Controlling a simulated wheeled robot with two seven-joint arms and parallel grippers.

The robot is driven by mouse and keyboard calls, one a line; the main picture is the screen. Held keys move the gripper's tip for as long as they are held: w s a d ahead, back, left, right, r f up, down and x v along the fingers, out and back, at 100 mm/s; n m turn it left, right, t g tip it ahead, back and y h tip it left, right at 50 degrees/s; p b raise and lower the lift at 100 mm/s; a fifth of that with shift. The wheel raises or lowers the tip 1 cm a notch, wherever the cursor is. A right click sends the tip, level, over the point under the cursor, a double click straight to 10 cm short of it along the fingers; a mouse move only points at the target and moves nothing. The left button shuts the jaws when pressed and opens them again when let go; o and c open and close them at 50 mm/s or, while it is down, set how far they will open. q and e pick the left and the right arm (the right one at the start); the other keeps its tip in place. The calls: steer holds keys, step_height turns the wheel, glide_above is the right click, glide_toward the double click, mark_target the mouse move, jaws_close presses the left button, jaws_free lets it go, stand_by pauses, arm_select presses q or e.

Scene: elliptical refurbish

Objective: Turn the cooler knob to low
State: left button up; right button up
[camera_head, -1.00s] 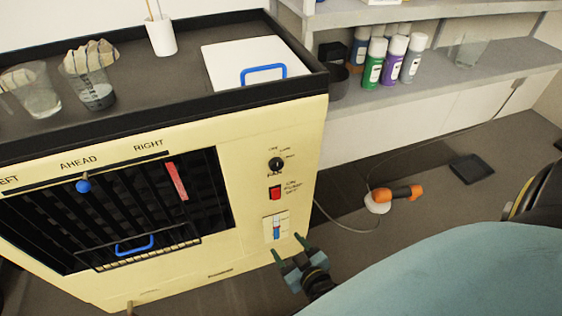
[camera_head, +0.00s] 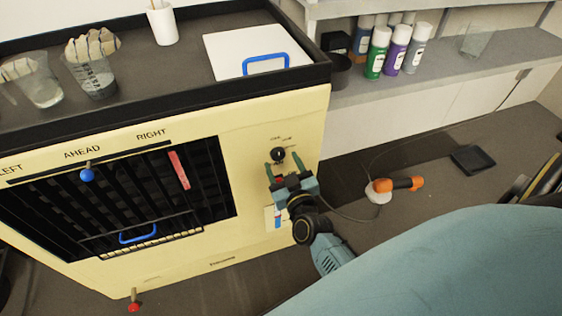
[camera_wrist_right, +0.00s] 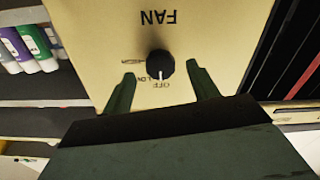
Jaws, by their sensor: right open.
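The cooler (camera_head: 240,125) is a cream box with a dark vent grille on its front. Its round black knob (camera_head: 278,154) is on the right of the front panel, and it also shows in the right wrist view (camera_wrist_right: 160,64). There the panel is upside down, with "FAN", "OFF" and "LOW" printed around the knob. My right gripper (camera_head: 285,164) is open in front of the panel. In the right wrist view its fingers (camera_wrist_right: 160,88) stand apart on either side of the knob, not visibly touching it. My left gripper is not in view.
A red switch (camera_head: 279,180) sits just below the knob, partly behind my gripper. Beakers (camera_head: 90,75), a white cup (camera_head: 162,22) and a blue-handled white lid (camera_head: 240,45) are on top. An orange-handled tool (camera_head: 400,184) lies at right. Spray cans (camera_head: 377,52) stand on a shelf.

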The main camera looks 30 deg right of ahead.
steer(key=shift+x, duration=1.05)
steer(key=c, duration=1)
